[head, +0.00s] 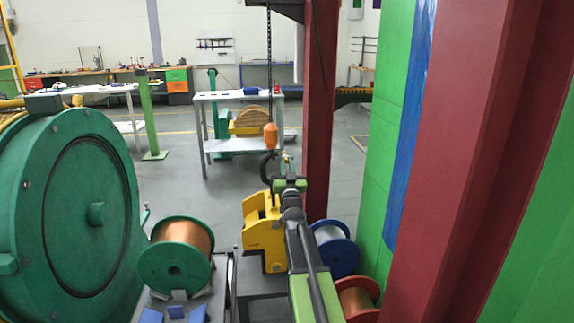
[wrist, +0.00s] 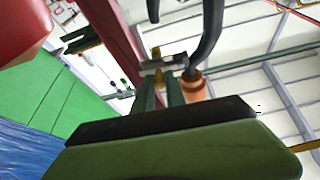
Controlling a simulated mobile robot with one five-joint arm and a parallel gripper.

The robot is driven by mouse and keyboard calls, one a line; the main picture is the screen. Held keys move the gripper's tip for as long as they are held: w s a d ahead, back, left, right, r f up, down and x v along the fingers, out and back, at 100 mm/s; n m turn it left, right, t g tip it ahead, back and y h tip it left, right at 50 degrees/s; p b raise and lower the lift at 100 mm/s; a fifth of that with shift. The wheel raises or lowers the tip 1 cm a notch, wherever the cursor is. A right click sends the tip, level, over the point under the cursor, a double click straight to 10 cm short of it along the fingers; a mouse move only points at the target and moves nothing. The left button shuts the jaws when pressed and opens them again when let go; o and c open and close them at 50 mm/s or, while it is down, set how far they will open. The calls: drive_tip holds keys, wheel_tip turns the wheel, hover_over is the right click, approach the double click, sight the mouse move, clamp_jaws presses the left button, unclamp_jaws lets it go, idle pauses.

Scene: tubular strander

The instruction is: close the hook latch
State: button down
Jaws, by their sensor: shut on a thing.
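The dark lifting hook (head: 265,167) hangs below an orange hook block (head: 270,136) on a chain. In the wrist view the hook's thick curved body (wrist: 211,32) rises on the right, above the orange block (wrist: 194,89). Its narrower end (wrist: 153,9) shows at the top. My gripper (head: 286,163) is beside the hook on its right. In the wrist view my gripper (wrist: 163,67) is shut on a small brass-yellow piece, apparently the latch (wrist: 157,52), below the hook's narrow end. The fingers partly hide it, and I cannot tell whether it touches the hook's end.
A yellow machine (head: 264,233) stands below the hook. A red column (head: 320,110) rises close on the right. Spools, one copper-wound (head: 185,242) and one blue-flanged (head: 337,250), flank my arm.

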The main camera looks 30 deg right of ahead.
drive_tip(key=f+m+g+h+p, duration=0.1)
drive_tip(key=m+g, duration=0.1)
drive_tip(key=m, duration=0.3)
drive_tip(key=w+a+m+g+h+p, duration=0.1)
drive_tip(key=m+g, duration=0.1)
drive_tip(key=m, duration=0.4)
drive_tip(key=a+f+m+g+h+p, duration=0.1)
drive_tip(key=m+g+h, duration=0.1)
drive_tip(key=m, duration=0.3)
drive_tip(key=shift+w+a+f+m, duration=0.2)
drive_tip(key=shift+a+f+m, duration=0.05)
drive_tip(key=shift+f+m, duration=0.05)
drive_tip(key=shift+a, duration=0.1)
drive_tip(key=c, duration=1.4)
unclamp_jaws()
drive_tip(key=shift+f, duration=0.1)
drive_tip(key=shift+o, duration=0.2)
drive_tip(key=shift+g, duration=0.3)
